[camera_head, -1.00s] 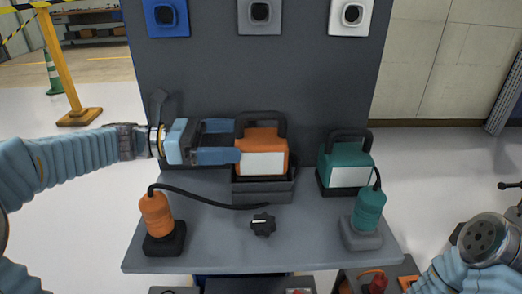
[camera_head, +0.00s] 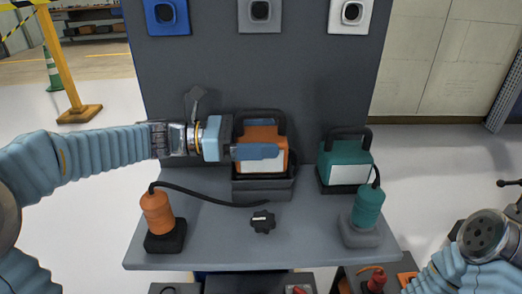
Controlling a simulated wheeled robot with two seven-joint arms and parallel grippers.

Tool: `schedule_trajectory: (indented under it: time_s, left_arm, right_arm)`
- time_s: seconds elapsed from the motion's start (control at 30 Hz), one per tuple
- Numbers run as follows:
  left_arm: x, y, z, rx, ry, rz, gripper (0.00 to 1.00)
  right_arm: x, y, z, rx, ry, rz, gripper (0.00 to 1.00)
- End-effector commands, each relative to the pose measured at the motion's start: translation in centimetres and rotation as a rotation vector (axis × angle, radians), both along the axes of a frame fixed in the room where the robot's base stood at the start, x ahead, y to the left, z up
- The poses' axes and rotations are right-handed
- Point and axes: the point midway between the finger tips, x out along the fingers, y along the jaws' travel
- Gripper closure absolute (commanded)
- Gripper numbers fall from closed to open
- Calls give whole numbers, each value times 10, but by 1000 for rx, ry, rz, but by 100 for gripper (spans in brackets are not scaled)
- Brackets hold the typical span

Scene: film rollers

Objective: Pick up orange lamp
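The orange lamp (camera_head: 268,133), a boxy orange unit with a white front panel and a black handle, sits in a dark grey holder (camera_head: 263,189) at the middle of the bench. My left gripper (camera_head: 258,145) reaches in from the left, level with the lamp. One blue finger lies across the front of the lamp. The other finger is hidden behind the lamp. The near finger keeps its wide offset from the palm, so the gripper looks open around the lamp. Whether the fingers touch it cannot be seen. My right gripper is not in view; part of my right arm shows at lower right.
A teal lamp (camera_head: 344,172) stands to the right. An orange cylinder (camera_head: 157,211) with a black cable and a teal cylinder (camera_head: 369,206) stand on the grey bench (camera_head: 210,240). A black knob (camera_head: 263,221) lies between them. A dark panel (camera_head: 255,70) rises behind.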

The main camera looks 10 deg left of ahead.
Motion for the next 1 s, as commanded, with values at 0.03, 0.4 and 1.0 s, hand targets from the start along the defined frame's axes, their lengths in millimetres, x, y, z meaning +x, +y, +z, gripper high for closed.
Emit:
schedule_trajectory:
  time_s: [0.03, 0.4, 1.0]
  left_arm:
    - [0, 0, 0, 0, -1, 0, 40]
    - [0, 0, 1, 0, -2, -1, 66]
    - [-43, -21, 89, 0, -11, -2, 66]
  right_arm:
    - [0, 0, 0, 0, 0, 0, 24]
    - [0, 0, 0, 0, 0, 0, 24]
    - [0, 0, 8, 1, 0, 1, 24]
